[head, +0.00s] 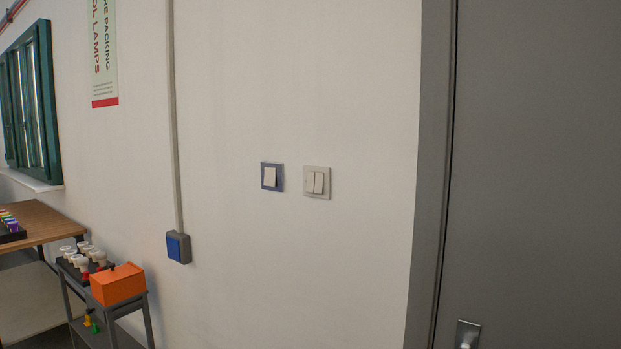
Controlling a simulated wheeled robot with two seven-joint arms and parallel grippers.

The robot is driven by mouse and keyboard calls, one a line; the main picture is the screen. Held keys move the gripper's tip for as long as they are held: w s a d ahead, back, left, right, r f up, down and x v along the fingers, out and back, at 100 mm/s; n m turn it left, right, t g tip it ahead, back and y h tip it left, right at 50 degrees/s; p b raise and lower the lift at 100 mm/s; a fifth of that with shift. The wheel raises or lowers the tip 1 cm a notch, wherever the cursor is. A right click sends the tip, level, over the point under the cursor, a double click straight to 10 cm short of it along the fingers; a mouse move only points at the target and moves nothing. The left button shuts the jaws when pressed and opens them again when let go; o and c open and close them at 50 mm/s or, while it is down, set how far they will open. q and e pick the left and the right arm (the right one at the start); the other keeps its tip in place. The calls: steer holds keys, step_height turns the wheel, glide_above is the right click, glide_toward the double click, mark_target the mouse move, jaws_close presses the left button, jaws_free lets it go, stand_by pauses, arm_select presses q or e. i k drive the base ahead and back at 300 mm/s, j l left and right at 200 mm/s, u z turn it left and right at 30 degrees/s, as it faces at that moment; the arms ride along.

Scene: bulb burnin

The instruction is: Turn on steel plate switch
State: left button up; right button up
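Two wall switches sit side by side on the white wall, near the middle of the head view. The right one has a pale grey plate (327,192), which may be the steel one, with two light rockers. The left one has a dark blue plate (264,185) and a single white rocker. I cannot tell from the rockers whether either is on or off. Neither of my grippers shows, and nothing touches the switches.
A grey door (540,170) with a metal handle (467,334) stands at the right. A blue-faced box (178,247) ends a wall conduit. At lower left are a cart with an orange box (118,285) and white bulbs, and a wooden table (42,221). The wall around the switches is clear.

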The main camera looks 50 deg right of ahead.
mark_target(270, 179)
steer(key=z, duration=1.25)
